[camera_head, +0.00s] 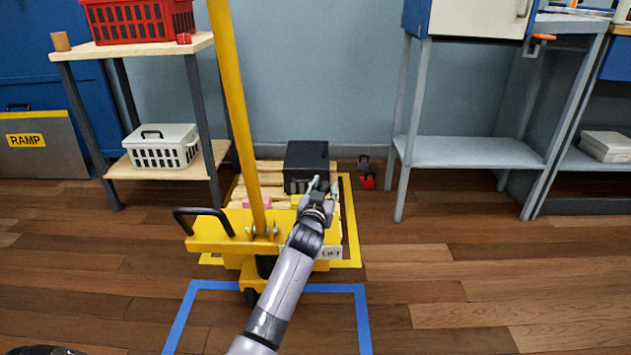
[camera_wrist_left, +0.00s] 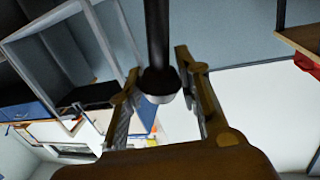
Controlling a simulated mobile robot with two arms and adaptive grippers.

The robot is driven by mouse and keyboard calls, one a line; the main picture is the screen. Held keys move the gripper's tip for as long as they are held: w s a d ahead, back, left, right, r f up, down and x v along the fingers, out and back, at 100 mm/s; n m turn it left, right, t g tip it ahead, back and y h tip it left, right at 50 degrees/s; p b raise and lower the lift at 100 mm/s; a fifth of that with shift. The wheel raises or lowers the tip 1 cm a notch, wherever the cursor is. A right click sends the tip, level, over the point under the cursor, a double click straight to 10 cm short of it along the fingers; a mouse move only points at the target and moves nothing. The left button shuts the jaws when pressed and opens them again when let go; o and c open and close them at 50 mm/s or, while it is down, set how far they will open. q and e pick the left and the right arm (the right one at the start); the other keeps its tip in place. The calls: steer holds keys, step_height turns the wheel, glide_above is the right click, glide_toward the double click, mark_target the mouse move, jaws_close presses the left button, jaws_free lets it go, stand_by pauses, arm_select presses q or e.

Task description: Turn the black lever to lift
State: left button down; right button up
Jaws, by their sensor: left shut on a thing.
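A yellow pallet jack (camera_head: 205,237) with a tall yellow mast (camera_head: 235,100) stands at left centre. A white LIFT label (camera_head: 331,253) sits at its right side. My left gripper (camera_head: 318,194) is above that side in the head view and hides most of what it holds. In the left wrist view, the black lever (camera_wrist_left: 157,35), with a pale end, runs between the two fingers of the left gripper (camera_wrist_left: 158,68), which are shut on it. A curved black handle (camera_head: 200,213) is on the jack's left side. My right gripper is out of view.
A black box (camera_head: 306,165) and a pink item (camera_head: 257,202) rest on the wooden pallet behind the jack. A shelf (camera_head: 150,48) with crates stands left; a grey rack (camera_head: 470,152) stands right. Blue floor tape (camera_head: 365,320) lies in front. Floor to the right is clear.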

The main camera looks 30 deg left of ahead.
arm_select(q)
steer(key=shift+w+d+f+m+p, duration=0.2)
steer(key=shift+w+d+f+m, duration=0.15)
steer(key=shift+d+m, duration=0.3)
steer(key=shift+w+d+f+m+p, duration=0.15)
steer(key=shift+w+d+f+m, duration=0.2)
steer(key=shift+d+m, duration=0.3)
steer(key=c, duration=1.2)
jaws_free()
steer(key=shift+w+g, duration=0.1)
steer(key=shift+g, duration=0.2)
steer(key=shift+o, duration=0.2)
steer(key=shift+r, duration=0.1)
steer(key=v, duration=1.2)
